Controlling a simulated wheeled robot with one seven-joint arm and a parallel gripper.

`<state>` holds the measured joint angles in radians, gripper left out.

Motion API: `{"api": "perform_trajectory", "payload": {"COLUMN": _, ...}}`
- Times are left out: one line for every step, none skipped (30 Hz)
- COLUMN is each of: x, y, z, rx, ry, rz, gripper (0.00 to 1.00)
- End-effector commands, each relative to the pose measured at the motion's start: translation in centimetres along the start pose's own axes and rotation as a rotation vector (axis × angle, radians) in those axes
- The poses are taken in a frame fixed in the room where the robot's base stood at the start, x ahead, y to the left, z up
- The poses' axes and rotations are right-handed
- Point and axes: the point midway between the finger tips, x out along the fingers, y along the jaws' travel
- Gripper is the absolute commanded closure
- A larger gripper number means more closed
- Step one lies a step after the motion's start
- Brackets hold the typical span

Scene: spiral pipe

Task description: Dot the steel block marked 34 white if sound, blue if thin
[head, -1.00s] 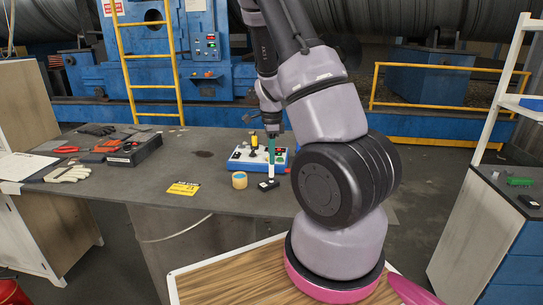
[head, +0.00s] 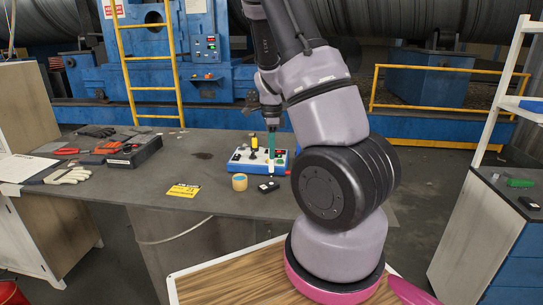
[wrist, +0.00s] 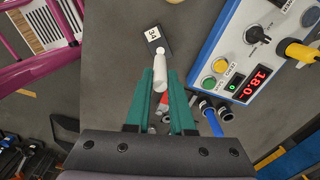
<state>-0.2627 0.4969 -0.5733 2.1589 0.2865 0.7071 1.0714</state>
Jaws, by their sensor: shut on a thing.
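The steel block (head: 268,186) is small and dark and lies flat on the grey bench. In the wrist view the block (wrist: 147,45) has a white label reading 34. In the head view two pale spots show on its top; one seems to be a white dot beside the label. My gripper (head: 271,154) is shut on a white marker (head: 271,168), held upright between teal fingers. In the wrist view the marker (wrist: 160,76) points at the block; its tip overlaps the block's edge there. The head view shows the marker above and slightly behind the block.
A blue gauge box (head: 245,168) with knobs and a yellow-handled probe stands behind the block; its red display (wrist: 257,83) appears to read 18.0. A round tan pot (head: 240,181) and a yellow card (head: 183,190) lie left. Gloves (head: 68,175) and a black tray (head: 135,152) lie further left.

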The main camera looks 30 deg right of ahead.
Motion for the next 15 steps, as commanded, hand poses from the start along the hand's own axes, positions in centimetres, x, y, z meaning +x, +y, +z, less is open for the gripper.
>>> {"api": "perform_trajectory", "payload": {"x": -0.5, "y": -0.1, "z": 0.0, "rx": -0.001, "ry": 0.0, "rz": -0.003, "gripper": 1.0}}
{"api": "perform_trajectory", "payload": {"x": -0.8, "y": -0.1, "z": 0.0, "rx": 0.0, "ry": -0.001, "rz": -0.004, "gripper": 1.0}}
{"api": "perform_trajectory", "payload": {"x": -1.1, "y": -0.1, "z": 0.0, "rx": 0.0, "ry": -0.001, "rz": -0.003, "gripper": 1.0}}
{"api": "perform_trajectory", "payload": {"x": -1.3, "y": -0.1, "z": 0.0, "rx": 0.0, "ry": -0.001, "rz": -0.003, "gripper": 1.0}}
{"api": "perform_trajectory", "payload": {"x": -1.6, "y": -0.1, "z": 0.0, "rx": -0.001, "ry": 0.0, "rz": -0.003, "gripper": 1.0}}
{"api": "perform_trajectory", "payload": {"x": -1.9, "y": -0.1, "z": 0.0, "rx": -0.001, "ry": 0.0, "rz": -0.003, "gripper": 1.0}}
{"api": "perform_trajectory", "payload": {"x": -2.1, "y": -0.1, "z": 0.0, "rx": -0.001, "ry": -0.001, "rz": -0.004, "gripper": 1.0}}
{"api": "perform_trajectory", "payload": {"x": -2.4, "y": -0.1, "z": 0.0, "rx": -0.001, "ry": -0.001, "rz": -0.004, "gripper": 1.0}}
{"api": "perform_trajectory", "payload": {"x": -2.7, "y": -0.1, "z": 0.0, "rx": -0.001, "ry": -0.001, "rz": -0.004, "gripper": 1.0}}
{"api": "perform_trajectory", "payload": {"x": -3.0, "y": -0.1, "z": 0.0, "rx": -0.001, "ry": -0.001, "rz": -0.004, "gripper": 1.0}}
{"api": "perform_trajectory", "payload": {"x": -3.2, "y": -0.1, "z": 0.0, "rx": 0.0, "ry": -0.001, "rz": -0.004, "gripper": 1.0}}
{"api": "perform_trajectory", "payload": {"x": -3.4, "y": -0.1, "z": 0.0, "rx": 0.001, "ry": -0.001, "rz": -0.004, "gripper": 1.0}}
{"api": "perform_trajectory", "payload": {"x": -3.6, "y": -0.1, "z": 0.0, "rx": 0.001, "ry": -0.001, "rz": -0.003, "gripper": 1.0}}
{"api": "perform_trajectory", "payload": {"x": -3.8, "y": -0.1, "z": 0.0, "rx": 0.0, "ry": -0.001, "rz": -0.003, "gripper": 1.0}}
{"api": "perform_trajectory", "payload": {"x": -3.9, "y": -0.1, "z": 0.0, "rx": 0.0, "ry": 0.0, "rz": -0.003, "gripper": 1.0}}
